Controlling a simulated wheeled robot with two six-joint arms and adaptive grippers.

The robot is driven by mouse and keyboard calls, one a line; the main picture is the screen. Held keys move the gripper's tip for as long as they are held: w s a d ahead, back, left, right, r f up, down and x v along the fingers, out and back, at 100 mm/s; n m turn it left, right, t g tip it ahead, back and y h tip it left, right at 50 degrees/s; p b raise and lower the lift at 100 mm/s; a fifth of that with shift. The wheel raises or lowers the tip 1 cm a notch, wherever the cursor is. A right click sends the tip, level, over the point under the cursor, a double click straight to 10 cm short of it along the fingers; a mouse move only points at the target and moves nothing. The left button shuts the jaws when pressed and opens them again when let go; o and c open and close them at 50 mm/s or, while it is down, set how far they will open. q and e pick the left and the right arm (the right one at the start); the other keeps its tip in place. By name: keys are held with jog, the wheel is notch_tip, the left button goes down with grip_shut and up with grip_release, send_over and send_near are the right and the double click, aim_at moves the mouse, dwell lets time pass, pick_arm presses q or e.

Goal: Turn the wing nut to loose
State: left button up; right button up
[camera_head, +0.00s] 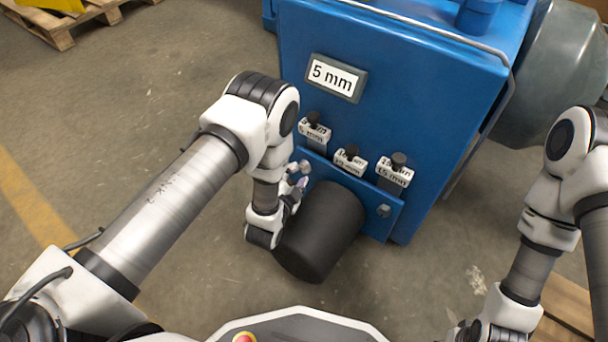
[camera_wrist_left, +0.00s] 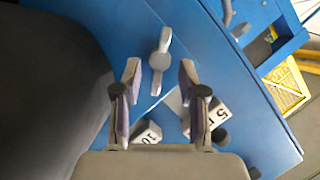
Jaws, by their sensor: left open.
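The grey wing nut (camera_wrist_left: 161,62) shows in the left wrist view on the blue machine face, one wing pointing up and the other down in the picture. My left gripper (camera_wrist_left: 160,72) is open, with one fingertip on each side of the nut and a visible gap to each. In the head view my left gripper (camera_head: 296,184) is beside the black cylinder, close to the blue machine (camera_head: 400,105); the nut cannot be told apart there. My right gripper (camera_head: 468,332) is at the bottom edge, mostly cut off, away from the machine.
A black cylinder (camera_head: 322,230) stands out from the machine front, close to my left gripper. Above it hang labelled blocks, including a 15 mm one (camera_head: 394,172). A "5 mm" sign (camera_head: 336,77) is higher up. The floor at left is clear up to a pallet (camera_head: 62,30).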

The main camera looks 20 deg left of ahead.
aim_at(301, 168)
pick_arm(q)
jog(key=x, duration=0.2)
jog(key=shift+w+f+b, duration=0.15)
jog(key=shift+w+b, duration=0.25)
grip_shut()
pick_arm(e)
jog(key=shift+f, duration=0.65)
jog(key=shift+r, duration=0.15)
